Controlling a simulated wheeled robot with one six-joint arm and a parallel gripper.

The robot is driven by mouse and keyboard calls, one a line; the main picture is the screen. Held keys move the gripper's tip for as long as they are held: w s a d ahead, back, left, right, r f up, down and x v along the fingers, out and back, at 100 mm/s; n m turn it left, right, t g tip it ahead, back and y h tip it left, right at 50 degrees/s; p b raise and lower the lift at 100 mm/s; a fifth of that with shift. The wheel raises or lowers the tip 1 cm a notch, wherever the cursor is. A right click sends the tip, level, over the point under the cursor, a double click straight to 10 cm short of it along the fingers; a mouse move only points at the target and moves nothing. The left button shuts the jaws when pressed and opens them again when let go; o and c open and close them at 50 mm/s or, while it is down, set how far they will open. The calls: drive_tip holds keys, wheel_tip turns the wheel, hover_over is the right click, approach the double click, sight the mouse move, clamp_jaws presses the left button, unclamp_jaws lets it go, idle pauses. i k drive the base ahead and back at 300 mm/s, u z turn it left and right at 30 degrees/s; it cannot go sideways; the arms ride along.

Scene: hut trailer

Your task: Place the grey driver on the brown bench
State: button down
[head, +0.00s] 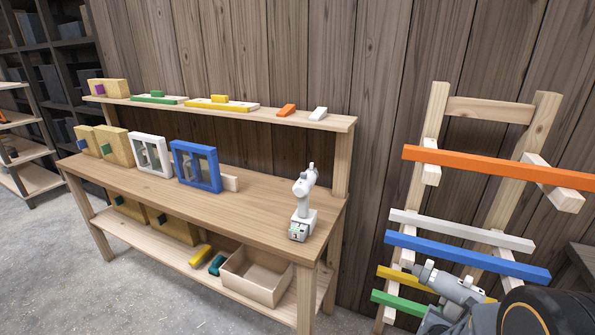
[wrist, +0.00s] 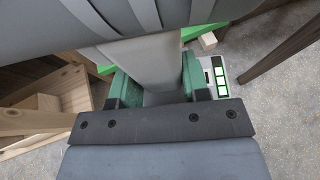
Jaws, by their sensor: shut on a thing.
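The grey driver (head: 450,284) is at the lower right of the head view, in front of the rack, partly hidden by my arm. In the wrist view its handle (wrist: 150,68) sits between the green fingers of my gripper (wrist: 158,88), which is shut on it. Its base with a green-marked panel (wrist: 217,82) shows beyond the right finger. The brown bench (head: 250,208) stands at the left and centre of the head view, apart from the driver. A white driver (head: 303,204) stands upright on the bench's right end.
Blue (head: 195,167) and white (head: 151,155) frames stand along the bench's back. The bench's front middle is clear. An open box (head: 254,277) is on the lower shelf. A rack with orange (head: 495,166), blue (head: 465,256) and other bars leans at right.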

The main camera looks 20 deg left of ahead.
sight(260, 214)
drive_tip(key=u, duration=2.4)
drive_tip(key=i, duration=1.15)
